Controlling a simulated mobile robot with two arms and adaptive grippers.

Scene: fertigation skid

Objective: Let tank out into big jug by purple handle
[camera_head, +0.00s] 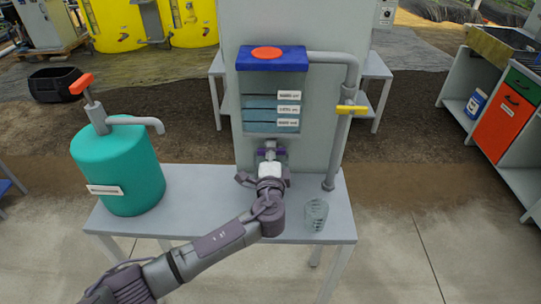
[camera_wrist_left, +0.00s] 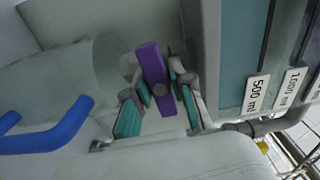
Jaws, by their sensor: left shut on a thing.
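The purple handle (camera_wrist_left: 155,75) is below the tank. My left gripper (camera_head: 268,161) is shut on this handle, with its teal finger pads on both sides of it in the left wrist view (camera_wrist_left: 160,105). A pale, see-through cylindrical vessel (camera_wrist_left: 65,80) lies beside the fingers in the wrist view, near a blue curved bar (camera_wrist_left: 55,130); it may be the big jug, hidden behind my arm in the head view.
A small clear measuring cup (camera_head: 316,215) stands at the table's (camera_head: 205,185) front right. A teal pump canister (camera_head: 118,170) with a red handle stands at left. A grey pipe (camera_head: 350,75) with a yellow valve handle (camera_head: 352,109) runs down at right.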

